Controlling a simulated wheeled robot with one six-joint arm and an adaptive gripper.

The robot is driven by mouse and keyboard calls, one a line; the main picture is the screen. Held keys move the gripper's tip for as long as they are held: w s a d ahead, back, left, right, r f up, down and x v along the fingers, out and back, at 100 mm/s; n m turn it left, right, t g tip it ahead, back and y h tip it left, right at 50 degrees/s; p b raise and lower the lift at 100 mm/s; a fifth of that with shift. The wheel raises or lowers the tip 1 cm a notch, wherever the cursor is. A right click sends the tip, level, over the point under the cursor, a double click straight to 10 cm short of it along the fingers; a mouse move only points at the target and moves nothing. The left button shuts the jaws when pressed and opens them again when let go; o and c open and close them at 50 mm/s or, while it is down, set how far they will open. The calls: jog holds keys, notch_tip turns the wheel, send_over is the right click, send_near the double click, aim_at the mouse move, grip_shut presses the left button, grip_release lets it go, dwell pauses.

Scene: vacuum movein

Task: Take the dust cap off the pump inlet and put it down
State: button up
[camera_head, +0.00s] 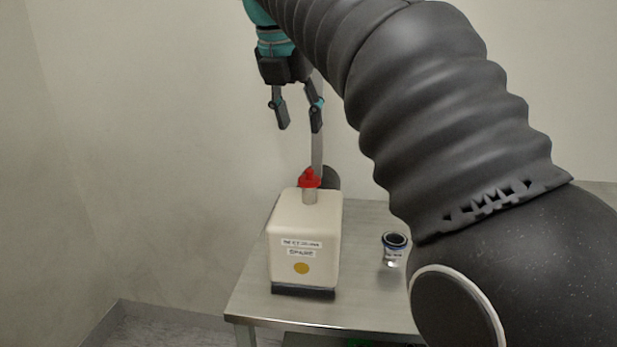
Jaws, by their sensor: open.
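The pump (304,240) is a cream box with labels and a yellow dot on its front, standing on a metal table. My gripper (299,128) is open and empty, pointing down. In the picture it is above the cap, with a clear gap; its depth relative to the cap is hard to tell. A dark round part shows partly behind the cap.
The metal table (362,307) has bare room right of the pump. A small jar with a dark rim (394,248) stands there. My arm hides the table's right side. Walls stand to the left and behind.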

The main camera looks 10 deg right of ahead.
jog(key=b, duration=0.1)
send_over(309, 170)
jog(key=s+a, duration=0.1)
jog(key=s, duration=0.1)
jog(key=f, duration=0.5)
jog(key=shift+w+a, duration=0.1)
jog(key=shift+w, duration=0.1)
jog(key=x, duration=0.1)
jog(key=b+x, duration=0.1)
jog(key=x, duration=0.2)
jog(key=shift+s+a+f, duration=0.15)
jog(key=shift+s, duration=0.1)
jog(key=shift+w+d+f+b, duration=0.2)
jog(key=shift+f+b, duration=0.15)
jog(key=shift+f, duration=0.2)
jog(key=c, duration=0.8)
